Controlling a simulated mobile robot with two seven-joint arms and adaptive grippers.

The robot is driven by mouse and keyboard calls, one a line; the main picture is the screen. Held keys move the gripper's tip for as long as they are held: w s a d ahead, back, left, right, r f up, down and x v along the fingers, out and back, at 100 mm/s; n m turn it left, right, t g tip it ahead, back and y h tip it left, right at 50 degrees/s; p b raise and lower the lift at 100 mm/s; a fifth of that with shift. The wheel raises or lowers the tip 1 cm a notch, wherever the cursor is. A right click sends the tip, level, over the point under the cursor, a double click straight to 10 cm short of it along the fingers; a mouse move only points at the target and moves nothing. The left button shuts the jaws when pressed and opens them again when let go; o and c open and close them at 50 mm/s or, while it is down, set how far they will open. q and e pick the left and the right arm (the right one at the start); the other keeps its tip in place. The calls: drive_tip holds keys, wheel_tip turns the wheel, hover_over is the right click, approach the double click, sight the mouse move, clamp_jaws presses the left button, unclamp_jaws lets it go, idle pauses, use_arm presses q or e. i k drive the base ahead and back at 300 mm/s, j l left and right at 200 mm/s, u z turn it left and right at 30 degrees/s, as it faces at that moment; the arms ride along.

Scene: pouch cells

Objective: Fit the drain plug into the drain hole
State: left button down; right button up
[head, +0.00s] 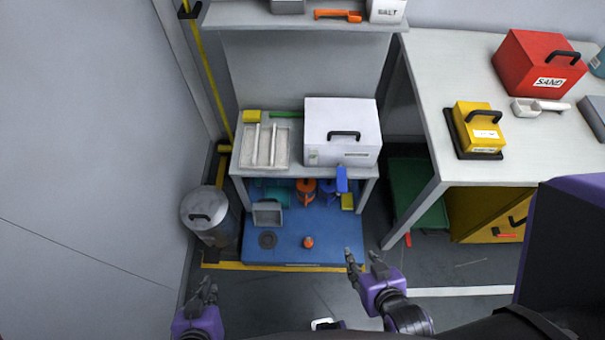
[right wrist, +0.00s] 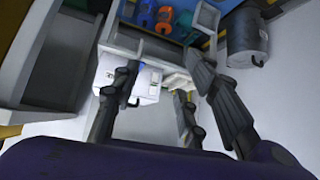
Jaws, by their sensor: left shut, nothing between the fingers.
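A small orange drain plug (head: 308,242) stands on the blue floor area (head: 285,251) under the small table. A dark round ring (head: 267,240), which looks like the drain hole, lies to the plug's left; I see nothing seated in it. My left gripper (head: 209,288) is shut and empty, low at the left, apart from both. My right gripper (head: 364,257) is open and empty, to the right of the plug and apart from it. Its spread dark fingers also show in the right wrist view (right wrist: 160,80). The plug cannot be made out in that view.
The small table (head: 240,160) with a white lidded box (head: 342,130) overhangs the blue area. A grey bin (head: 270,213) and orange and blue items stand at its back. A metal can (head: 209,215) stands left; a workbench (head: 440,110) stands right.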

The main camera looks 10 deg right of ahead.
sight(331, 229)
drive_tip(key=k+j+z, duration=0.15)
drive_tip(key=k+z, duration=0.25)
drive_tip(key=k+l, duration=0.15)
drive_tip(key=k, duration=0.5)
